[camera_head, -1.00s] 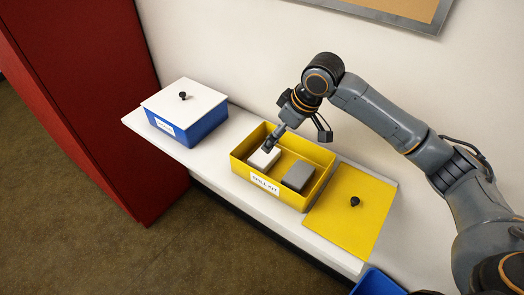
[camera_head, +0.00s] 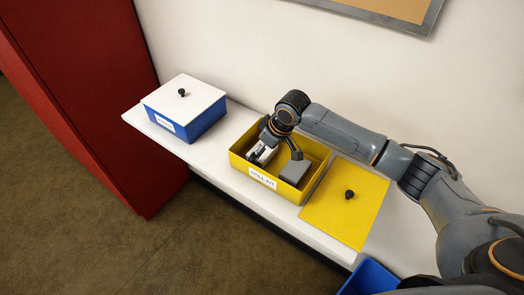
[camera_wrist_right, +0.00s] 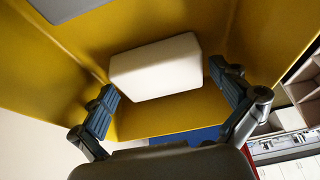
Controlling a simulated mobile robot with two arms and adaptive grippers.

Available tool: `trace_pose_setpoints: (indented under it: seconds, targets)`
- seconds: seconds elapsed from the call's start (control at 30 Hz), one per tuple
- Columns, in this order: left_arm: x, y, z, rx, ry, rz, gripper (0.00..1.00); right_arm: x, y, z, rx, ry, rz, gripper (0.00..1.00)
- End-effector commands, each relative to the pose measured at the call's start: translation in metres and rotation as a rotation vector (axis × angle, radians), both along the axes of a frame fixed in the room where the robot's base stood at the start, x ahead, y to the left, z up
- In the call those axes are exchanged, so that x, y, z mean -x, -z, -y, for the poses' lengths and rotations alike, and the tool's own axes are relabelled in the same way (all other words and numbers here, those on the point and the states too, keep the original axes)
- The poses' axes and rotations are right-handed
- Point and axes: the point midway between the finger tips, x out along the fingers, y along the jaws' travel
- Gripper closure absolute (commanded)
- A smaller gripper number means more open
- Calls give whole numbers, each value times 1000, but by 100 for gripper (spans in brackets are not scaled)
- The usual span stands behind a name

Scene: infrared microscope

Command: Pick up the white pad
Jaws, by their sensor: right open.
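The white pad (camera_head: 267,154) lies in the left part of the yellow spill kit box (camera_head: 287,193), partly covered by my right gripper in the head view. The right wrist view shows the pad (camera_wrist_right: 155,68) as a pale block on the yellow floor. My right gripper (camera_head: 276,154) is down at the box with its fingers spread. In the wrist view one finger is on each side of the pad, with gaps, and the gripper (camera_wrist_right: 163,84) is empty. My left gripper is not in view.
A grey pad (camera_head: 295,172) lies in the right part of the box. The yellow lid (camera_head: 335,212) lies flat to the right. A blue box with a white lid (camera_head: 190,101) stands on the left of the white shelf (camera_head: 222,165). A wall is behind, and a blue bin (camera_head: 368,278) is below right.

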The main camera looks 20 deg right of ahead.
Motion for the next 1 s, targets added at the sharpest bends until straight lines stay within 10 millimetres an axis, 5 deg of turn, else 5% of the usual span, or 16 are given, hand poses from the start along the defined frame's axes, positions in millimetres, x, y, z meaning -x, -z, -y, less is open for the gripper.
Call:
trace_pose_setpoints:
  seconds: [0.1,0.27,0.77,1.0]
  targets:
    - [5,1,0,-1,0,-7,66,0,0,0,0,0,0,2]
    - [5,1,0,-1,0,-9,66,0,0,0,0,0,0,30]
    - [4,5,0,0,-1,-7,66,0,-6,0,-1,-1,2,30]
    - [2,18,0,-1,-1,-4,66,5,-37,-2,-1,-3,3,30]
